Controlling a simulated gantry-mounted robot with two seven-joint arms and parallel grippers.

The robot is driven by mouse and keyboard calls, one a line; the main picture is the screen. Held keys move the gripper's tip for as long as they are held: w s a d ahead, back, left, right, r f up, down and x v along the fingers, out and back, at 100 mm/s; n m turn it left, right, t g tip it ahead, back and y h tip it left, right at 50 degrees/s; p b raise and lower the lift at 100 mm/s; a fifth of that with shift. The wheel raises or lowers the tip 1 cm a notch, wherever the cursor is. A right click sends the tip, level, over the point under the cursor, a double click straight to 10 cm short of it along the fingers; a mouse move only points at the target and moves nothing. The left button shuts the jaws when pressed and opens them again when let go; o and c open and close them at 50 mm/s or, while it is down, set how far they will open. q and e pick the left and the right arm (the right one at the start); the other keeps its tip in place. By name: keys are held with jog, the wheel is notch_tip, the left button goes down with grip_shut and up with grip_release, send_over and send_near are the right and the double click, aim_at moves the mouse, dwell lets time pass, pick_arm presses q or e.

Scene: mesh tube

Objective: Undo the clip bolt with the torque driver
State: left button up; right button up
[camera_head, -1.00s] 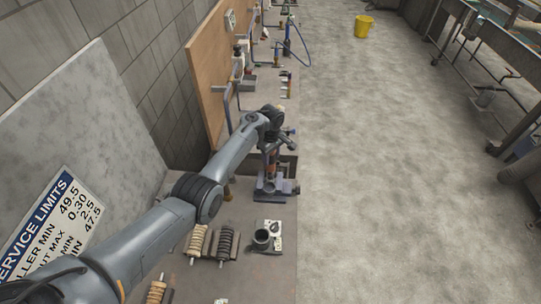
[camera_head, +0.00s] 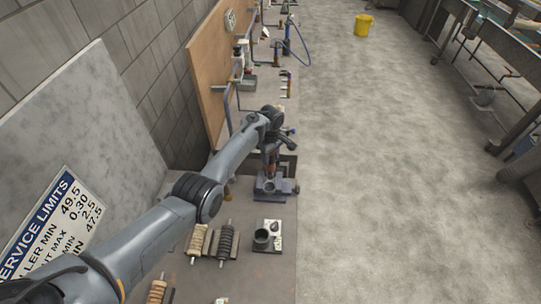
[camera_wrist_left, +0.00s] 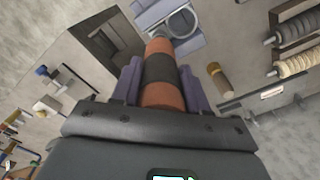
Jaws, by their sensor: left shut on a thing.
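My left gripper (camera_wrist_left: 160,90) is shut on the torque driver (camera_wrist_left: 159,72), a rod with orange and black bands, with one lilac-grey finger on either side. The driver's far end reaches towards a grey fixture (camera_wrist_left: 176,38) with a round ring (camera_wrist_left: 181,22). In the head view, my left gripper (camera_head: 271,145) is above the fixture (camera_head: 268,188) on the bench, and the driver is partly hidden. I cannot make out the clip bolt, or whether the driver's tip touches it. My right gripper is in neither view.
Springs on rods (camera_head: 225,241) and a plate with a grey cup (camera_head: 262,237) lie on the bench nearer me. A brown board (camera_head: 208,78) stands along the wall side. Several small tools lie farther along the bench.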

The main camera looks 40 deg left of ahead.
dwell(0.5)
pick_arm(q)
jog(key=shift+f+b, duration=0.3)
jog(key=shift+f, duration=0.2)
dwell(0.6)
jog(key=shift+f, duration=0.1)
dwell(0.4)
jog(key=shift+c, duration=0.5)
grip_shut()
jog(key=shift+p, duration=0.5)
